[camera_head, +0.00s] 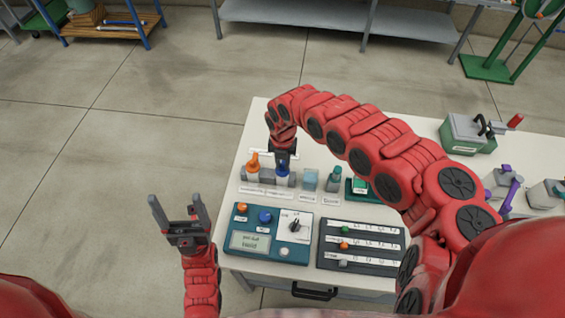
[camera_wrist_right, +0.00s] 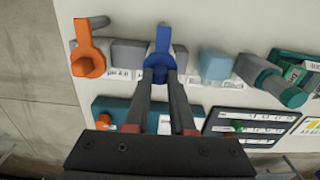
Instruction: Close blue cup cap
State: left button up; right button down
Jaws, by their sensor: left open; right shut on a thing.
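The blue cup cap (camera_head: 283,168) sits in a row of fittings on the white table, right of an orange cap (camera_head: 254,162). In the right wrist view the blue cap (camera_wrist_right: 160,50) has an upright tab and a round lower part; the orange cap (camera_wrist_right: 88,62) is to its left. My right gripper (camera_head: 285,156) reaches down over the blue cap. In the wrist view my right gripper (camera_wrist_right: 162,84) is shut on its round lower part, with fingers partly hiding it. My left gripper (camera_head: 175,205) is open and empty, left of the table.
A light-blue block (camera_head: 310,180) and a teal fitting (camera_head: 334,180) stand right of the blue cap. A teal control panel (camera_head: 262,250) and a dark slider panel (camera_head: 362,262) lie in front. A green box (camera_head: 468,135) stands at the back right.

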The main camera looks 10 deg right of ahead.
aim_at(283, 165)
jog(key=shift+w, duration=0.1)
jog(key=c, duration=0.8)
grip_release()
jog(key=shift+o, duration=0.2)
jog(key=shift+r, duration=0.1)
jog(key=shift+r, duration=0.25)
notch_tip(283, 165, up, 6)
jog(key=shift+r, duration=0.1)
notch_tip(283, 165, up, 11)
jog(key=p, duration=0.7)
jog(key=shift+f+p, duration=0.2)
jog(key=shift+p, duration=0.1)
